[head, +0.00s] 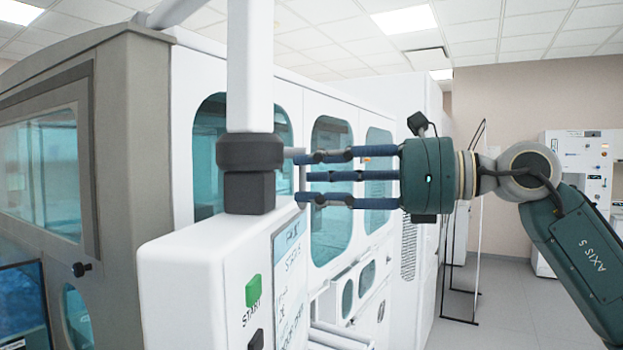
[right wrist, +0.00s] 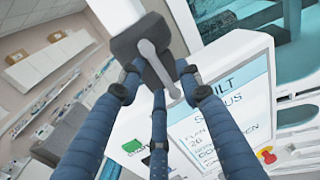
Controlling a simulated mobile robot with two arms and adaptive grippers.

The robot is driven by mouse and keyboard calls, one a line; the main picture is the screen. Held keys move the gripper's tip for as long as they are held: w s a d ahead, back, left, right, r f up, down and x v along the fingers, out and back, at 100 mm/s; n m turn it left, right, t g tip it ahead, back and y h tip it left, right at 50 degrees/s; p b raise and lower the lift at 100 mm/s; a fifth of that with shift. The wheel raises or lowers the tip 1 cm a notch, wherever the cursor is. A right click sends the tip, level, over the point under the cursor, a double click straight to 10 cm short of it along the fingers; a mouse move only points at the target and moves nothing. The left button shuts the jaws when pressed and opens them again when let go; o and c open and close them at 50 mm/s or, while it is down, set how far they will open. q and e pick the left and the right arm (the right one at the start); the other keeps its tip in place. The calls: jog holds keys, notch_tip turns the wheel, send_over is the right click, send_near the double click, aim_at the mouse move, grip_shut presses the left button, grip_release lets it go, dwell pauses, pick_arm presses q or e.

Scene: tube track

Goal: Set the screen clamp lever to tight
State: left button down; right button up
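The screen clamp (head: 249,150) is a dark collar with a block below it, on a white post. Its grey lever (head: 302,184) sticks out on the right side and hangs down. In the right wrist view the lever (right wrist: 157,65) runs slanting down from the dark clamp (right wrist: 150,36). My right gripper (head: 301,177) comes in from the right with its fingers level and its fingertips at the lever. In the right wrist view its fingers (right wrist: 157,77) are spread on both sides of the lever, with gaps showing. Firm contact cannot be told. My left gripper is not in view.
Below the clamp stands a white panel housing (head: 190,270) with a green START button (head: 253,291) and a status screen (head: 290,285). A red knob (right wrist: 266,155) shows in the right wrist view. A white machine with teal windows (head: 331,185) stands behind. Open floor (head: 510,320) lies at right.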

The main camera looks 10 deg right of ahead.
jog(key=v, duration=1.1)
jog(key=shift+f, duration=0.15)
jog(key=shift+d, duration=0.1)
